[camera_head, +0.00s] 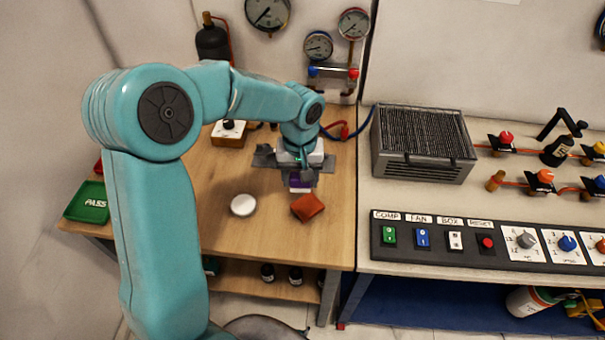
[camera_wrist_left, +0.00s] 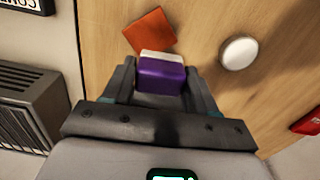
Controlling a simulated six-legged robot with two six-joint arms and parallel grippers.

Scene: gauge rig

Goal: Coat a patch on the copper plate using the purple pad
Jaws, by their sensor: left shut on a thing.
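My left gripper (camera_head: 299,178) is shut on the purple pad (camera_head: 299,183), above the wooden table. In the left wrist view the purple pad (camera_wrist_left: 161,75) sits between the two fingers of the left gripper (camera_wrist_left: 162,85), with a whitish strip along its far edge. The copper plate (camera_head: 307,207) is an orange-brown square on the table, just in front of the pad in the head view. It also shows in the left wrist view (camera_wrist_left: 150,30), just beyond the pad. I cannot tell if pad and plate touch. My right gripper is out of view.
A white round disc (camera_head: 243,205) lies left of the plate on the wooden table (camera_head: 225,235). A green PASS tray (camera_head: 88,203) is at the far left. A grey grilled box (camera_head: 422,145) and a switch panel (camera_head: 480,243) occupy the right bench. Gauges hang behind.

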